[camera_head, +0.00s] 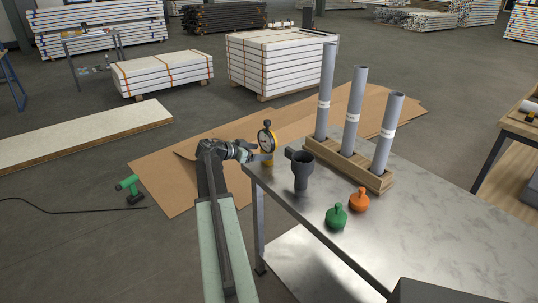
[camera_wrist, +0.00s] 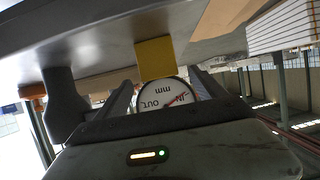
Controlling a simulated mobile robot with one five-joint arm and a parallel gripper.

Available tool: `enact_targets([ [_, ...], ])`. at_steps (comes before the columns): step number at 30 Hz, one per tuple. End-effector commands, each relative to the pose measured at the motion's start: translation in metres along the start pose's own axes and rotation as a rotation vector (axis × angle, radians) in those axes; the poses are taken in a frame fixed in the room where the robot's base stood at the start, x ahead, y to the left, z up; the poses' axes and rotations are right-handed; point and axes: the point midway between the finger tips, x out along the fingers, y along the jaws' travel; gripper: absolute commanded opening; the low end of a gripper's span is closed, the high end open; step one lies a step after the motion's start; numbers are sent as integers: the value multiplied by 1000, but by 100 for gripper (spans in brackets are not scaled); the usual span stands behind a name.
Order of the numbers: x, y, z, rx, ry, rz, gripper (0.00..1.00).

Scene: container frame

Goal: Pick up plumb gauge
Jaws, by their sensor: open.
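The plumb gauge (camera_head: 266,138) has a round white dial in a yellow and black body. It stands upright at the table's far left corner. My gripper (camera_head: 252,154) is just left of it, low beside its yellow body. In the wrist view, the gauge's dial (camera_wrist: 164,97) with a red needle, and its yellow block (camera_wrist: 155,58), appear upside down. My gripper's two dark fingers (camera_wrist: 163,92) are open on either side of the dial. I cannot tell whether either finger touches it. The gauge's lower part is partly hidden by my gripper in the head view.
The grey table (camera_head: 400,220) holds a dark cup-like fitting (camera_head: 302,172) close right of the gauge. A wooden rack (camera_head: 345,165) with grey tubes, a green plumb (camera_head: 336,216) and an orange one (camera_head: 359,200) stand farther right. Cardboard (camera_head: 165,190) lies on the floor left of the table.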

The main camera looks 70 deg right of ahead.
Motion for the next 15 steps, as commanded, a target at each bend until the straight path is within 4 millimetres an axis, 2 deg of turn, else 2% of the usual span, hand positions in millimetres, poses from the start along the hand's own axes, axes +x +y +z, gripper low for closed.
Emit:
enact_targets([
  [2, 2, 0, 0, 0, 0, 0, 80],
  [7, 23, -1, 3, 0, -2, 0, 80],
  [12, 29, 0, 2, -2, -3, 0, 80],
  [15, 42, 1, 6, -2, -3, 0, 80],
])
